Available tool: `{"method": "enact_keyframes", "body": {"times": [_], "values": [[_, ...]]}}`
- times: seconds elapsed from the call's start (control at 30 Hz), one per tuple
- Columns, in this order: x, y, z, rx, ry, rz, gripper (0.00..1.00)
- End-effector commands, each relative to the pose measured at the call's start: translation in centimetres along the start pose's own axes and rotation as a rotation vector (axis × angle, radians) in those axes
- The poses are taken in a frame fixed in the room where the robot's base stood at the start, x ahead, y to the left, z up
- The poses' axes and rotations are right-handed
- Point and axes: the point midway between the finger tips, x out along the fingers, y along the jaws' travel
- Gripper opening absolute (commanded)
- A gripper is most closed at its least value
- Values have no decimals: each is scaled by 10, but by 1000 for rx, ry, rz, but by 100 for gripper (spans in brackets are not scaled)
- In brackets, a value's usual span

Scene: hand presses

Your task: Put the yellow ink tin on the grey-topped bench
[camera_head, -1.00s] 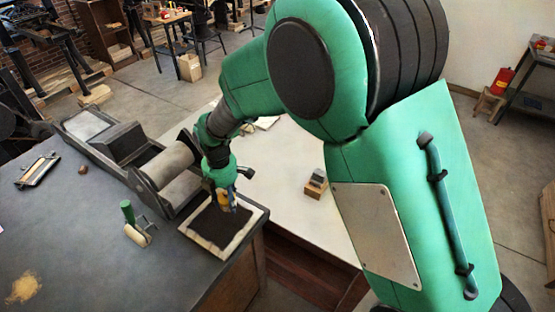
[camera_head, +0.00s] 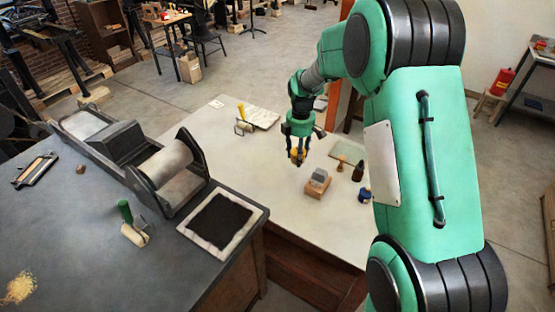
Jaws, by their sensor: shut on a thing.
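The fingers hide much of the tin. Gripper and tin are over the pale-topped bench (camera_head: 240,162), just behind and left of a wooden block with a grey top. I cannot tell whether the tin touches the surface. The grey-topped bench (camera_head: 75,225) is the dark one at the left, apart from the gripper.
The grey bench carries a roller press (camera_head: 165,170), a green-handled brayer (camera_head: 133,225) and a framed dark slab (camera_head: 222,222). On the pale bench are the wooden block (camera_head: 318,185), a dark bottle (camera_head: 358,171), a blue pot (camera_head: 364,195) and a yellow-handled roller (camera_head: 242,118).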

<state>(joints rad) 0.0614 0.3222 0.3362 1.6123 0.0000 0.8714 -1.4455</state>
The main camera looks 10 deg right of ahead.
Motion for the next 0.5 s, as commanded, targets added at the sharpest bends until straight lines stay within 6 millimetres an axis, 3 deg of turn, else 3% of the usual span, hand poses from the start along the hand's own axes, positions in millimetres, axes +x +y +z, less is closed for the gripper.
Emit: {"method": "enact_keyframes", "body": {"times": [0.2,0.5], "values": [[1,28,75,130,0,2,8],[2,51,181,305,0,2,8]]}}
